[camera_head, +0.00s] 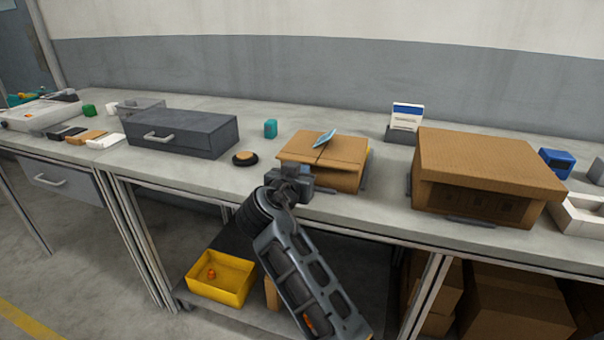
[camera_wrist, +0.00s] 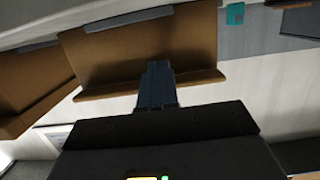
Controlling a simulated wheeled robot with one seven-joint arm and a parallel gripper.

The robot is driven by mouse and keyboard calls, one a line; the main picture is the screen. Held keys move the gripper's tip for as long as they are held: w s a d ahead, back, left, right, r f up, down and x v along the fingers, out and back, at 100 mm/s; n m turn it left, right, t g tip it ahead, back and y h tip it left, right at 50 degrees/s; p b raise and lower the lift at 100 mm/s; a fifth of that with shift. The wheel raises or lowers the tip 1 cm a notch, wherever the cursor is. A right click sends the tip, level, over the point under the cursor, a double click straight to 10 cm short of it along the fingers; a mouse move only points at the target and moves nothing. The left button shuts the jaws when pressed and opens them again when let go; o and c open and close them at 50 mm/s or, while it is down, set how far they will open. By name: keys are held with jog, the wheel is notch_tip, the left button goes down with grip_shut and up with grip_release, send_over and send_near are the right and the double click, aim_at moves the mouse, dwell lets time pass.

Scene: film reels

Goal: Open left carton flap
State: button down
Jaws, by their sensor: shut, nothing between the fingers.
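A small brown carton (camera_head: 335,177) stands on the bench in the middle of the head view. Its top looks shut, with a seam running front to back and a light blue card (camera_head: 325,138) lying over it. The left flap (camera_head: 299,147) lies flat. My gripper (camera_head: 290,172) is shut and empty at the carton's front left side, just below the top edge. In the wrist view, my gripper's fingers (camera_wrist: 158,70) are together in front of the carton (camera_wrist: 140,40), overlapping its lip. I cannot tell whether they touch it.
A larger brown box (camera_head: 485,170) stands to the right, and a grey drawer unit (camera_head: 185,134) to the left. A dark round reel (camera_head: 245,158) and a teal block (camera_head: 270,128) sit between drawer unit and carton. A yellow bin (camera_head: 222,280) is on the shelf below.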

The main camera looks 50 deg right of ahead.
aim_at(299, 160)
jog(key=shift+w+a+r+p, duration=0.15)
jog(key=shift+r+p, duration=0.1)
jog(key=shift+r, duration=0.55)
jog(key=shift+w+d+r+p, duration=0.15)
jog(key=shift+r+p, duration=0.1)
jog(key=shift+r, duration=0.5)
jog(key=shift+a, duration=0.1)
jog(key=shift+r, duration=0.1)
jog(key=shift+w+a+r, duration=0.2)
jog(key=shift+w+r, duration=0.3)
jog(key=shift+r, duration=0.2)
jog(key=shift+w+a+r, duration=0.2)
jog(key=shift+w+r, duration=0.35)
jog(key=shift+w, duration=0.15)
